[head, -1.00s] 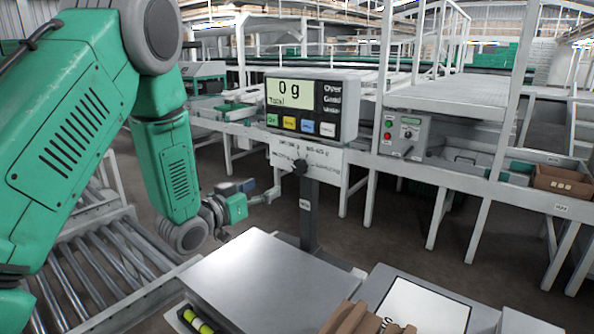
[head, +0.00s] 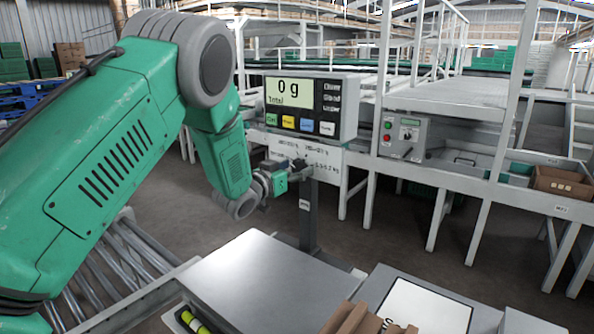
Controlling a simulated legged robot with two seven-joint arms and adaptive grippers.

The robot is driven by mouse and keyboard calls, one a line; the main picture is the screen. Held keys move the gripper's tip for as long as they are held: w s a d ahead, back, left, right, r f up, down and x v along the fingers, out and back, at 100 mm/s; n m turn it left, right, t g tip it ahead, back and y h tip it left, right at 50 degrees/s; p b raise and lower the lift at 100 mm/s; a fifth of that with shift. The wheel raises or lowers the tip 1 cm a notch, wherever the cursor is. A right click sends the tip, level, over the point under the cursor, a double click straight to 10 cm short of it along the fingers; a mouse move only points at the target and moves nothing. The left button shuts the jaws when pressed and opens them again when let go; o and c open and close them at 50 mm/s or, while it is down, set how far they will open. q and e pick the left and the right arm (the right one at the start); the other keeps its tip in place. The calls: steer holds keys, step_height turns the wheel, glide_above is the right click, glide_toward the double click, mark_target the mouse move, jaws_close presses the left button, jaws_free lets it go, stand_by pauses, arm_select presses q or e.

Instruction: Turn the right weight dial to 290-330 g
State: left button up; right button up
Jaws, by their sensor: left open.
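The scale's display head (head: 312,105) reads "0 g" and stands on a post above a steel weighing plate (head: 255,285). Below the display is a white dial plate (head: 328,160) with small printed ranges, too blurred to read surely. The black dial knob on it is mostly hidden behind my left gripper (head: 297,170), so its pointer setting cannot be told. My left gripper is open, with its fingertips at the knob; I cannot tell whether they touch it. My right gripper is not in view.
A grey control box (head: 404,135) with buttons and a small knob stands at the right on the white line frame. A cardboard box (head: 562,183) sits at far right. Cardboard (head: 352,318) and a white sheet (head: 425,305) lie at the front. A roller conveyor (head: 110,270) is at left.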

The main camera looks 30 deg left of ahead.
arm_select(q)
steer(key=shift+w+a, duration=0.1)
steer(key=shift+w, duration=0.1)
steer(key=c, duration=1.1)
steer(key=shift+m, duration=0.4)
steer(key=m, duration=0.3)
steer(key=shift+m, duration=2.1)
steer(key=shift+b, duration=0.3)
steer(key=shift+d+f, duration=0.1)
steer(key=shift+d, duration=0.1)
steer(key=o, duration=1.1)
